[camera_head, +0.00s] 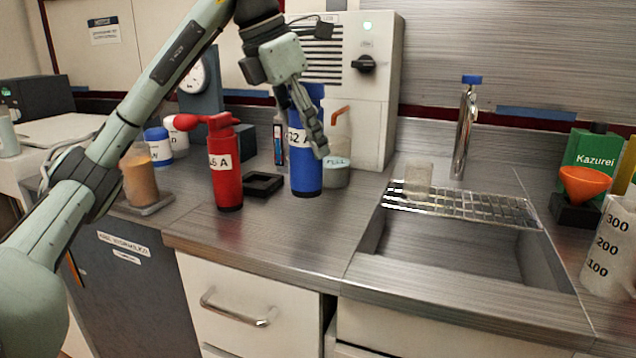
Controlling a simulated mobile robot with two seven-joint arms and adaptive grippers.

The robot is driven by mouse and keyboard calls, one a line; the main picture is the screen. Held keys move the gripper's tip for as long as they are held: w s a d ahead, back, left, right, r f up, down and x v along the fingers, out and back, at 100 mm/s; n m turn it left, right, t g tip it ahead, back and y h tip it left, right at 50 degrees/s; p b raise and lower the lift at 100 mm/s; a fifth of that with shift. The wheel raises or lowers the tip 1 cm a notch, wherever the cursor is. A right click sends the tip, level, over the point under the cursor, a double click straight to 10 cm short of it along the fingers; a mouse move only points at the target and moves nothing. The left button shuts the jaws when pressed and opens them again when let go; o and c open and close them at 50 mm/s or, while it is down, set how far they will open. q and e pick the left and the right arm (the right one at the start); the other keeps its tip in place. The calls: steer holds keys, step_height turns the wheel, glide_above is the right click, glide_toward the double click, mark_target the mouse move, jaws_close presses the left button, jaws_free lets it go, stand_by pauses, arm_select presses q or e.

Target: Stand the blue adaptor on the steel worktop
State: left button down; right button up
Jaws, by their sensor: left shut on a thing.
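The blue adaptor (306,180), a tall cylinder with a white label reading about "32 A", is upright in the middle of the camera_head view. My left gripper (318,146) comes down over it from above and is shut on it. One finger covers part of its front and label; the other finger is mostly hidden. The adaptor's lower end is at or just above the steel worktop (270,235); I cannot tell if it touches. My right gripper is not in view.
A red adaptor (228,180) stands to the left. A sink with a wire rack (460,205) is to the right. The worktop in front is clear.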

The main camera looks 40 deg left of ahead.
mark_target(319, 170)
arm_select(q)
steer(key=shift+s+d+f+b, duration=0.15)
steer(key=shift+d+f, duration=0.3)
steer(key=shift+f, duration=0.45)
steer(key=shift+w+d+f+b, duration=0.1)
steer(key=shift+d+f, duration=0.3)
steer(key=shift+f, duration=0.45)
steer(key=shift+s+d+f+b, duration=0.15)
steer(key=shift+d+f, duration=0.3)
steer(key=shift+f, duration=0.45)
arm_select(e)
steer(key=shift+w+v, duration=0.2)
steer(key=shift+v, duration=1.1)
arm_select(q)
steer(key=shift+f, duration=0.2)
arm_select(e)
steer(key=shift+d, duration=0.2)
arm_select(q)
steer(key=c, duration=0.8)
jaws_free()
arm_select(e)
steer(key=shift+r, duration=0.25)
arm_select(q)
steer(key=shift+r, duration=0.1)
